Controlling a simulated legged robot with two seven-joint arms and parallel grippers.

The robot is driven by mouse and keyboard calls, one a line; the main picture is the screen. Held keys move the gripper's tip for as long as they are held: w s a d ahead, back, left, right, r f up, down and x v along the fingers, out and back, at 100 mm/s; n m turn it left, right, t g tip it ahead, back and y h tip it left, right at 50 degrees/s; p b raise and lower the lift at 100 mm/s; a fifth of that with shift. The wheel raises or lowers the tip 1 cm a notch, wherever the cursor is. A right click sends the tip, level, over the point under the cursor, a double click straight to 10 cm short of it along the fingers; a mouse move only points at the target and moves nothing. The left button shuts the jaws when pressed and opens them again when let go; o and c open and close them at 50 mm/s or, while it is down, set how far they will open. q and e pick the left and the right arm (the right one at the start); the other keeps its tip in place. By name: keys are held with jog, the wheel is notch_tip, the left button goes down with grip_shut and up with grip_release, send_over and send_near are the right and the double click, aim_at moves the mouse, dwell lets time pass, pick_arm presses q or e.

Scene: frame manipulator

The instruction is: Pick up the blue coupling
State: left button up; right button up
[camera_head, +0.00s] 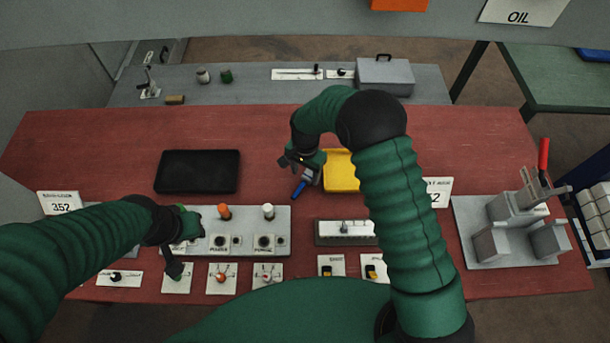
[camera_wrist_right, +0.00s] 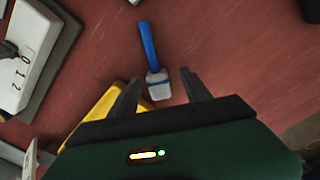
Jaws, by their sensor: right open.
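The blue coupling (camera_head: 299,190) lies on the red table left of the yellow tray, with a long blue bar and a grey-white end block. In the right wrist view the blue bar (camera_wrist_right: 148,45) points away from my gripper. The pale block lies between the fingertips in that picture. My right gripper (camera_head: 299,170) is over the coupling, open and empty; its two dark fingers (camera_wrist_right: 159,78) show on either side of the block. I cannot tell their height above it. My left gripper (camera_head: 176,268) is over the front left panels, far from the coupling; its jaws are unclear.
The yellow tray (camera_head: 341,184) is close right of my right gripper, partly hidden by my arm. A black tray (camera_head: 160,189) is at the left. A grey panel with knobs (camera_head: 283,244) stands in front, and a grey fixture with a red handle (camera_head: 511,261) at the right.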

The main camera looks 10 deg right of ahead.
jog(key=shift+s+d+f, duration=0.1)
jog(key=shift+d+f, duration=0.15)
jog(key=shift+f, duration=0.2)
jog(key=shift+d+f, duration=0.2)
jog(key=shift+f, duration=0.25)
jog(key=shift+d+f, duration=0.1)
jog(key=shift+a, duration=0.5)
jog(key=c, duration=1.2)
jog(key=shift+d, duration=0.35)
grip_shut()
jog(key=shift+a, duration=0.2)
jog(key=shift+d, duration=0.1)
